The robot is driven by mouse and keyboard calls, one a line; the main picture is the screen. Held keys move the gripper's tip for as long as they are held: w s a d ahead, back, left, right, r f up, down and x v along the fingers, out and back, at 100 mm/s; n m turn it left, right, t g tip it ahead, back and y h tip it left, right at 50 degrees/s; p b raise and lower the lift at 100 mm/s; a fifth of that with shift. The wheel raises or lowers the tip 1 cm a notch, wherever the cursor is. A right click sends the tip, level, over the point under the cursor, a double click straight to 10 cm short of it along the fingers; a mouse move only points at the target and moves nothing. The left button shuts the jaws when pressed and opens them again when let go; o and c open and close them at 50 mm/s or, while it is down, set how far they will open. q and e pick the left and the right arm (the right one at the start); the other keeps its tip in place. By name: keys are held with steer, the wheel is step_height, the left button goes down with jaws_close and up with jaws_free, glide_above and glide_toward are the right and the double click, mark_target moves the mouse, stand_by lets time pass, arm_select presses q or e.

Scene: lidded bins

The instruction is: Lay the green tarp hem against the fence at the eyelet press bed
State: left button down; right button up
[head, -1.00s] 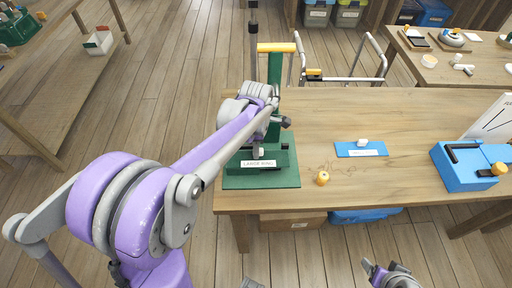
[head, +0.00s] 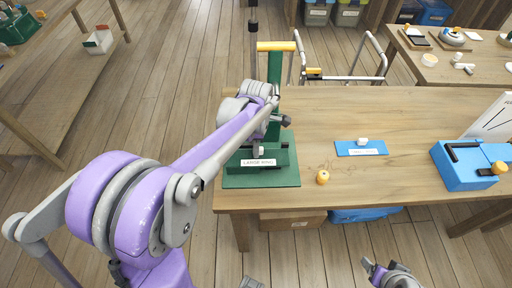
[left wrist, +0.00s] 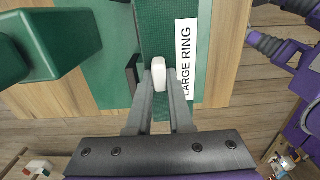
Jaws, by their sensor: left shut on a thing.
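My left gripper (left wrist: 159,82) is shut on the tab, and the hem lies at the green eyelet press (head: 285,178). A short black piece that looks like the fence (left wrist: 133,76) is beside the hem's left edge. I cannot tell if they touch.
A blue press (head: 465,178) stands farther right. The table between is mostly clear.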

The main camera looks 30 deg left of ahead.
arm_select(q)
steer(key=shift+f, duration=0.35)
stand_by(0.6)
steer(key=c, duration=0.7)
jaws_free()
steer(key=shift+c, duration=0.2)
steer(key=shift+r, duration=0.1)
step_height(320, 180, up, 11)
steer(key=shift+f, duration=0.2)
steer(key=s+d+f+m+t, duration=0.2)
steer(key=s+d+f+m, duration=0.2)
steer(key=s+m, duration=0.4)
steer(key=s+d+f+m+t, duration=0.3)
steer(key=s+m, duration=0.5)
steer(key=m, duration=0.8)
steer(key=shift+s+d+f+p, duration=0.2)
steer(key=shift+d+f+p, duration=0.15)
steer(key=shift+d+f, duration=0.25)
